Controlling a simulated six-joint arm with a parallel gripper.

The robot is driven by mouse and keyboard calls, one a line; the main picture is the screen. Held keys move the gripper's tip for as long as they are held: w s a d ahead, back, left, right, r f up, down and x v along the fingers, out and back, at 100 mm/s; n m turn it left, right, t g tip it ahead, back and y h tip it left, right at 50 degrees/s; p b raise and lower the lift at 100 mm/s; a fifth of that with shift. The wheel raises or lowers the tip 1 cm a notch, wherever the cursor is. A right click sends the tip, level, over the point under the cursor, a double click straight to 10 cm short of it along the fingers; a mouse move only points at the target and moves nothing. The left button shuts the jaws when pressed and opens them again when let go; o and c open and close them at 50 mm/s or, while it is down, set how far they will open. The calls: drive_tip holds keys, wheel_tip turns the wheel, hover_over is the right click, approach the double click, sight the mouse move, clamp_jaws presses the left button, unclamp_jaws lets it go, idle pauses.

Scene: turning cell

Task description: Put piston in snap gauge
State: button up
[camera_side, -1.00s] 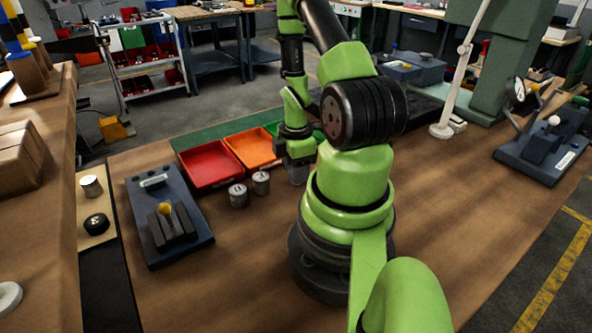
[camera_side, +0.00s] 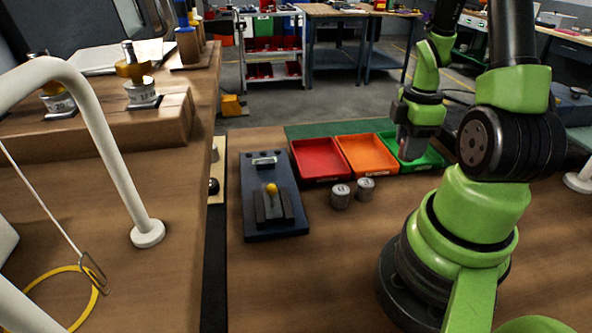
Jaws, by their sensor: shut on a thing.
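My gripper (camera_side: 404,154) points down over the left part of the green tray. It is shut on a small grey piece, too small and dark here to identify surely as a piston. Two grey cylindrical pistons with numbered tops, a left one (camera_side: 341,197) and a right one (camera_side: 365,190), stand upright on the bench in front of the orange tray, left of my gripper. A dark blue fixture (camera_side: 258,225) with two dark upright blocks and a yellow ball lies to their left. I cannot tell whether it is a snap gauge. The dial-topped device is out of view.
Red (camera_side: 317,176), orange (camera_side: 366,173) and green (camera_side: 431,161) trays stand in a row behind the pistons. A wooden bench (camera_side: 180,180) with weights and a white curved stand (camera_side: 148,235) fills the left.

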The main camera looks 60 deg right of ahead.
drive_tip(key=w+n, duration=0.4)
drive_tip(key=w, duration=0.2)
drive_tip(key=r+n, duration=0.2)
drive_tip(key=n, duration=1.2)
hover_over(267, 178)
wheel_tip(267, 178, down, 9)
drive_tip(key=shift+f, duration=0.5)
drive_tip(key=shift+f, duration=0.1)
drive_tip(key=o, duration=1)
drive_tip(key=shift+c, duration=0.2)
